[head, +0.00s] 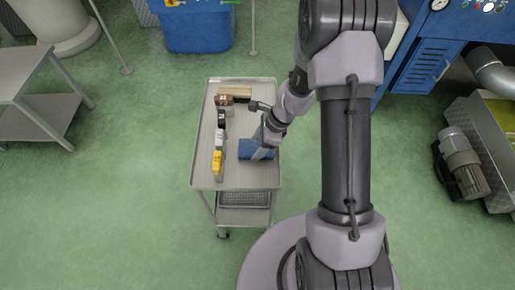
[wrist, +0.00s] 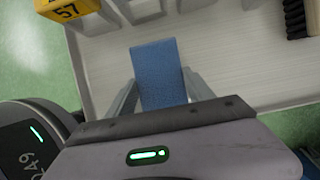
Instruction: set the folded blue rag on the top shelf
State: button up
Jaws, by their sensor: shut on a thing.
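The folded blue rag (head: 246,148) is at the right side of the cart, over its grey top shelf (head: 236,178). My gripper (head: 262,152) is shut on the rag. In the wrist view the rag (wrist: 158,72) stands out between the two fingers of my gripper (wrist: 160,95), with the pale top shelf (wrist: 225,60) behind it. Its near end is hidden by the gripper body. I cannot tell whether the rag touches the shelf.
A row of small things lines the shelf's left side, with a yellow block (head: 217,163) nearest. A brush (wrist: 296,18) and a wooden block (head: 235,92) are at the far end. The lower shelf holds a mesh tray (head: 245,199). The shelf's near part is bare.

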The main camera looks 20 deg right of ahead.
jog(key=shift+f, duration=0.3)
jog(key=shift+f, duration=0.2)
jog(key=o, duration=1.4)
jog(key=shift+o, duration=0.2)
jog(key=shift+r, duration=0.1)
